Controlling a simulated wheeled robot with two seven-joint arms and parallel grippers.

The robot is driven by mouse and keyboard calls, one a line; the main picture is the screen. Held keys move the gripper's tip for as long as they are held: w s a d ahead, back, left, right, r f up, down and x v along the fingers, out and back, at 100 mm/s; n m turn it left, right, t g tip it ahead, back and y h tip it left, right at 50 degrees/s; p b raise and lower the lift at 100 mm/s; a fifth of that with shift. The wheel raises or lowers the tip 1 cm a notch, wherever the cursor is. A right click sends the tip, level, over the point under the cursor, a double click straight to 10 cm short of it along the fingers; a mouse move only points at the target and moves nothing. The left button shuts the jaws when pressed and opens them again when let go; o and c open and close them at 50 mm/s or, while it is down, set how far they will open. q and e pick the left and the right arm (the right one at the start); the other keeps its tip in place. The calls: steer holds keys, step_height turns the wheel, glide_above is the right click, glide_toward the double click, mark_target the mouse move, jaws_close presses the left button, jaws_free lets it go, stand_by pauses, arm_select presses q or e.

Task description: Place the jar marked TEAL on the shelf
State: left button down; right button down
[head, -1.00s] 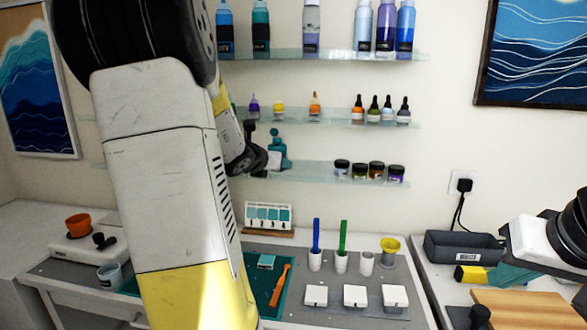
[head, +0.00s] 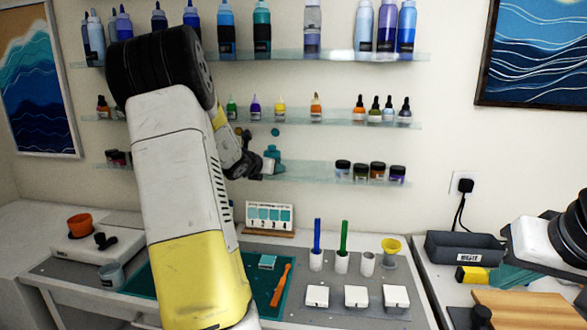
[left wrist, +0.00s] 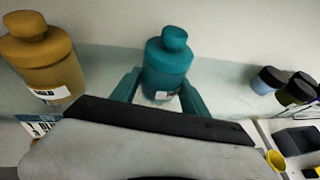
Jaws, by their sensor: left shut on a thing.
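The teal jar (left wrist: 167,66), with a round stopper and a white label too small to read, stands upright between the teal fingers of my left gripper (left wrist: 160,92), which is shut on it. In the head view the teal jar (head: 272,154) is at the lower glass shelf (head: 318,172), partly hidden by the gripper. The shelf (left wrist: 225,88) shows behind and beside the jar; I cannot tell whether its base touches. My right gripper (head: 515,276) is at the right, over the side table; its jaw opening is unclear.
An ochre jar (left wrist: 46,60) stands left of the teal jar. Several small dark-lidded jars (head: 376,172) stand farther right on the lower shelf, with a clear stretch between. Small bottles (head: 375,110) line the shelf above. A grey bin (head: 463,248) is near my right gripper.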

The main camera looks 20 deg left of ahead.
arm_select(q)
steer(key=shift+f, duration=0.1)
steer(key=c, duration=0.6)
jaws_free()
steer(key=shift+o, duration=0.2)
